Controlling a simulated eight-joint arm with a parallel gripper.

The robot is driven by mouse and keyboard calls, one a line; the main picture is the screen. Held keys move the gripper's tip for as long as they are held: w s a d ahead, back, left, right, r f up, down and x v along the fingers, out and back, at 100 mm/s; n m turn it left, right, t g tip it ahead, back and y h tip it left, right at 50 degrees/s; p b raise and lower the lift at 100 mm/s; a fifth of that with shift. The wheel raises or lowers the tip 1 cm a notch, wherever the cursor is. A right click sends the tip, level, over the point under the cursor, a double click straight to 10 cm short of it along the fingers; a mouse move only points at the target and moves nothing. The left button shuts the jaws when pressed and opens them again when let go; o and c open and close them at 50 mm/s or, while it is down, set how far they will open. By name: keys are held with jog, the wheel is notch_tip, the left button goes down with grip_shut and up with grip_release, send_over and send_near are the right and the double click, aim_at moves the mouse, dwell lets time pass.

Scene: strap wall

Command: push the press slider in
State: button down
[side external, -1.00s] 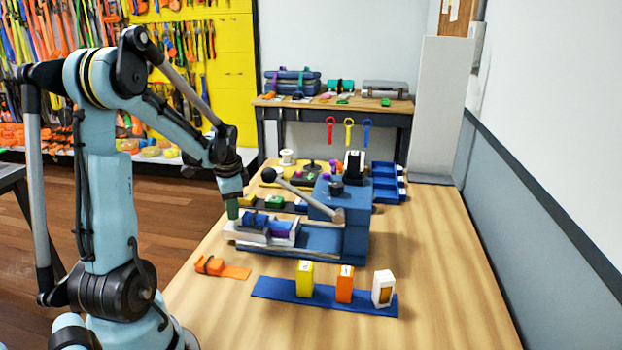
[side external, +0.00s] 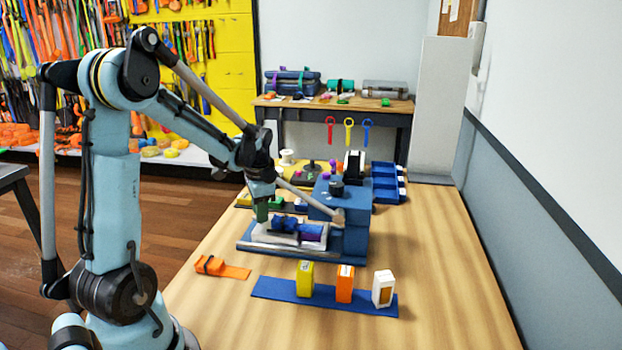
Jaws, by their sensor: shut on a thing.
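The press is a blue block (side external: 356,218) with a black knob on top, standing on a blue base on the wooden table. Its grey-white press slider (side external: 270,238) carries blue and purple pieces (side external: 288,224) and sits partly in at the left of the block. My gripper (side external: 262,212) points down at the slider's left end. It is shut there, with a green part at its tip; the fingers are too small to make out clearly.
A blue strip (side external: 272,289) with yellow, orange and white boxes lies in front of the press. An orange clip (side external: 222,268) lies at the front left. Blue bins (side external: 388,184) and small parts stand behind. The table's right side is clear.

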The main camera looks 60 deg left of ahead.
jog(key=c, duration=0.9)
grip_release()
jog(key=r, duration=1)
jog(key=shift+d, duration=0.3)
